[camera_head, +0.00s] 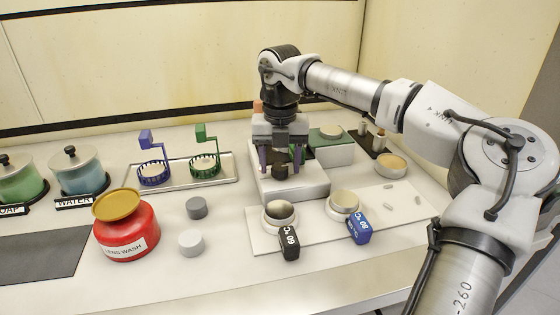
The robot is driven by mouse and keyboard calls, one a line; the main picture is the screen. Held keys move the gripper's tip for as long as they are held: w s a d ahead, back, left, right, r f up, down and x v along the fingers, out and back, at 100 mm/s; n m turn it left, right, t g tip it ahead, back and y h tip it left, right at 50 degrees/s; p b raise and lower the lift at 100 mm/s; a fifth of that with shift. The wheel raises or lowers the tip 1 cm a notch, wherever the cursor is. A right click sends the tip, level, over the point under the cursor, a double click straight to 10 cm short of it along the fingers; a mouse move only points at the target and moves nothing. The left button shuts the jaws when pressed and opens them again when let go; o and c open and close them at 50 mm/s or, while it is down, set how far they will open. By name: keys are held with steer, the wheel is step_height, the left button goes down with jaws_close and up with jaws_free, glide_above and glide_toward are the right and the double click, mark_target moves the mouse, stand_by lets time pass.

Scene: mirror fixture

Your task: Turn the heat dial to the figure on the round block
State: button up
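A light grey box (312,184) stands near the middle of the bench. My gripper (281,165) points down over it, its two fingers spread on either side of a small dark knob (281,156), which may be the heat dial. Gaps seem to show beside the knob. The dial's marks are hidden or too small to read.
A red lens wash jar (127,238), two grey cylinders (191,243) and a tray (218,181) with purple and green baskets stand left. Soap and water jars (80,174) are farther left.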

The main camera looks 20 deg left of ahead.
mark_target(280, 167)
step_height(280, 167, up, 14)
stand_by(0.7)
steer(key=shift+f, duration=0.2)
